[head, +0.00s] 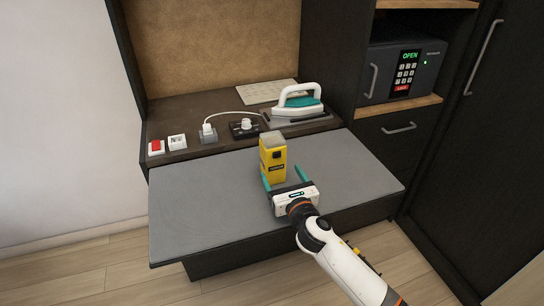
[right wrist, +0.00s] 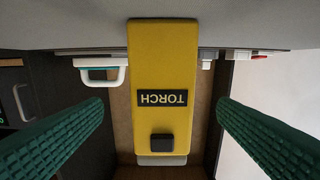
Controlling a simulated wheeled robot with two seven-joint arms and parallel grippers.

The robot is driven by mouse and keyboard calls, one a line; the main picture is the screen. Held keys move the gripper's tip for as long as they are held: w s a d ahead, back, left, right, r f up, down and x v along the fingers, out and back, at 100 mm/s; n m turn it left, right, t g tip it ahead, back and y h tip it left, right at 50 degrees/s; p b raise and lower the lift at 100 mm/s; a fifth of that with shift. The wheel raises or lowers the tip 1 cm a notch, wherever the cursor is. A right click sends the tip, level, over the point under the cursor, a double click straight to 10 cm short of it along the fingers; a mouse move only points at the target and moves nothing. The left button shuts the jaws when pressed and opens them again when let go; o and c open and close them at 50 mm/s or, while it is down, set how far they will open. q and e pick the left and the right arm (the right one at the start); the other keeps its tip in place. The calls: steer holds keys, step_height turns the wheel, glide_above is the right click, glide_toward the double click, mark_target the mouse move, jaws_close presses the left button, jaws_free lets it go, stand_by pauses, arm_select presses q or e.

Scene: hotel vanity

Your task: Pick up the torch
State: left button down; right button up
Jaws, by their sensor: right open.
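The yellow torch (head: 271,160) stands upright on the grey pull-out board, with a pale top and a black button. In the right wrist view the torch (right wrist: 163,65) appears upside down, with its black TORCH label readable that way. My right gripper (head: 286,177) is open, its green fingers reaching toward the lower part of the torch. In the right wrist view the torch lies between the two fingers, with a visible gap on each side. My left gripper is not in view.
An iron (head: 298,101) stands on its base on the dark shelf behind. Sockets and a plug (head: 208,133) with a white cord sit along the shelf's left. A safe (head: 403,72) is at the upper right. The grey board (head: 195,215) is clear around the torch.

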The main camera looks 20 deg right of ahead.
mark_target(276, 168)
steer(key=shift+w, duration=0.75)
steer(key=shift+w+f, duration=0.1)
steer(key=shift+w, duration=0.25)
steer(key=w, duration=0.5)
steer(key=shift+a, duration=0.25)
steer(key=shift+w+f, duration=0.1)
steer(key=shift+w, duration=0.15)
steer(key=shift+s, duration=0.1)
steer(key=shift+c, duration=0.5)
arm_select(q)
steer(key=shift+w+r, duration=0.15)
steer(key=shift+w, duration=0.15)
arm_select(e)
steer(key=c, duration=1.2)
